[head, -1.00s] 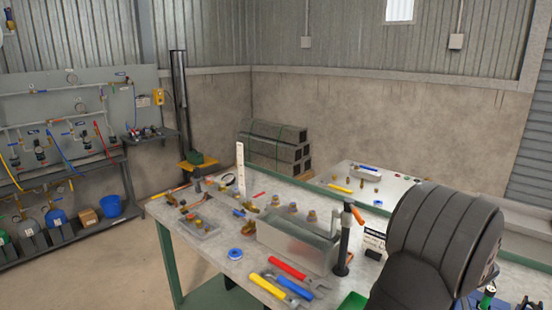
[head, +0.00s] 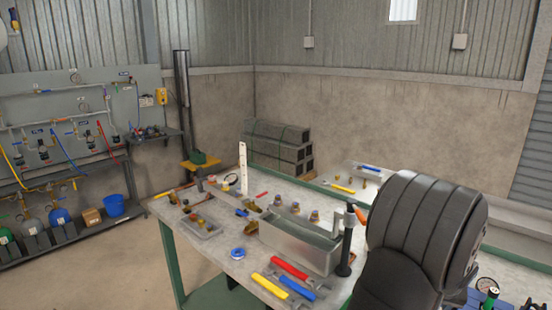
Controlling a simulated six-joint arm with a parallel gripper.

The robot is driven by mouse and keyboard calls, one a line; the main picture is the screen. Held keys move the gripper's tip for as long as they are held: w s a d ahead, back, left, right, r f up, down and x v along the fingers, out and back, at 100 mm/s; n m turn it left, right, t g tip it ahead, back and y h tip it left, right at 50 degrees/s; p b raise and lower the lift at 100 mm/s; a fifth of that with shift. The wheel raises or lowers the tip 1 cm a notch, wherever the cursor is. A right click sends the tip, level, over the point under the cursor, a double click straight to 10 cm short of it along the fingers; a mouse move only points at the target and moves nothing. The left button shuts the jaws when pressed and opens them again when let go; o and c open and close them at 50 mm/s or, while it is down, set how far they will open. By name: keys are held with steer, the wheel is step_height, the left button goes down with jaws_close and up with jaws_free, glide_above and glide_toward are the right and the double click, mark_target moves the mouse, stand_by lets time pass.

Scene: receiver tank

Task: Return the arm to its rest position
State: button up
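A large dark ribbed piece, which I take to be part of my own arm, fills the lower right of the head view. My gripper cannot be made out in this view, so its state and anything in it are hidden. The workbench (head: 207,258) stands below and left of the arm. On it is a grey metal box (head: 290,247) with an upright black post (head: 346,240) with an orange handle beside it. The arm covers the bench's right part.
Red, yellow and blue-handled tools (head: 290,268) lie at the bench's front. A blue tape roll (head: 238,254), a clear tray (head: 200,228) and a white upright ruler (head: 243,168) stand left. A second table (head: 335,183) lies behind. Floor at left is open.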

steer(key=shift+w+a+m+g+h, duration=0.1)
steer(key=shift+m+g+h, duration=0.25)
steer(key=shift+m, duration=1)
steer(key=shift+w+m+g+h, duration=0.1)
steer(key=shift+m+g+h, duration=0.25)
steer(key=shift+m, duration=1)
steer(key=shift+m, duration=0.3)
steer(key=shift+o, duration=0.4)
